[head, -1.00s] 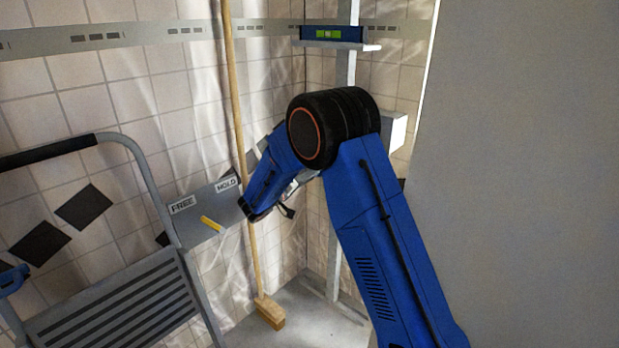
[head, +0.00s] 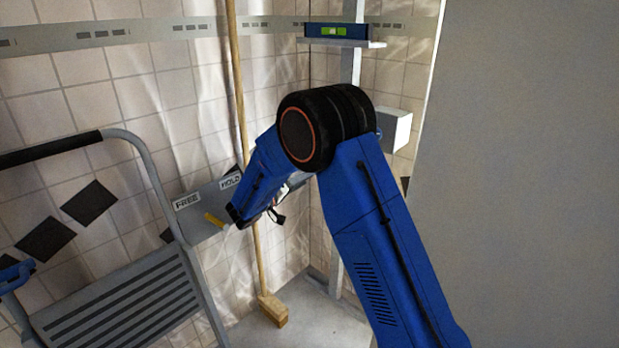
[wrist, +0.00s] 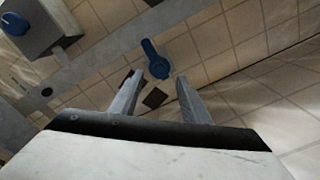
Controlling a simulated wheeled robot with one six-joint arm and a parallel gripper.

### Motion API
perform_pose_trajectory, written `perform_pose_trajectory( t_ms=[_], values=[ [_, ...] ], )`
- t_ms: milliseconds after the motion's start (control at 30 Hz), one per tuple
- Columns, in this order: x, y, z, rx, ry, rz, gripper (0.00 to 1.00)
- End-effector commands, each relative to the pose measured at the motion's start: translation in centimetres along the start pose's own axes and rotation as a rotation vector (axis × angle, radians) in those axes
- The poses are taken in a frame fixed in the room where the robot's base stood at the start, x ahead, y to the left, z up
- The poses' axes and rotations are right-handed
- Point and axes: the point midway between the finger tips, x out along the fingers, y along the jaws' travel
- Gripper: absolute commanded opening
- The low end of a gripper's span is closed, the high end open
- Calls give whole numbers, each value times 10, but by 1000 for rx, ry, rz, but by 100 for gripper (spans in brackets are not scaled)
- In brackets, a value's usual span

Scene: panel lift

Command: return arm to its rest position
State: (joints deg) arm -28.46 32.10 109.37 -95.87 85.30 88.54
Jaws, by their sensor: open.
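My gripper (wrist: 158,80) shows in the wrist view with its two grey fingers spread apart and nothing between them. In the head view my blue arm reaches up, bends at a black joint and slopes down to the left. Its gripper end is mostly hidden behind the arm, near the wooden broom handle (head: 243,130); I cannot tell whether they touch. A grey plate (head: 212,205) labelled FREE and HOLD, with a yellow lever (head: 213,219) near FREE, is on the tiled wall just left of the arm's end.
A grey step ladder (head: 115,305) stands at left. A large grey panel (head: 525,180) fills the right. A blue level (head: 338,30) lies on a shelf behind the arm. The wrist view shows a blue round-ended piece (wrist: 156,62) beyond the fingers and a box with a blue knob (wrist: 15,23).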

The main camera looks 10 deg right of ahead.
Motion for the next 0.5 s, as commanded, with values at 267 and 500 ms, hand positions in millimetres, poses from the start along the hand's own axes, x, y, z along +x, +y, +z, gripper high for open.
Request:
perform_pose_trajectory(
  t_ms=[267,500],
  values=[
    [-18,0,0,0,0,-1,42],
    [-18,0,0,0,-1,-1,42]
  ],
)
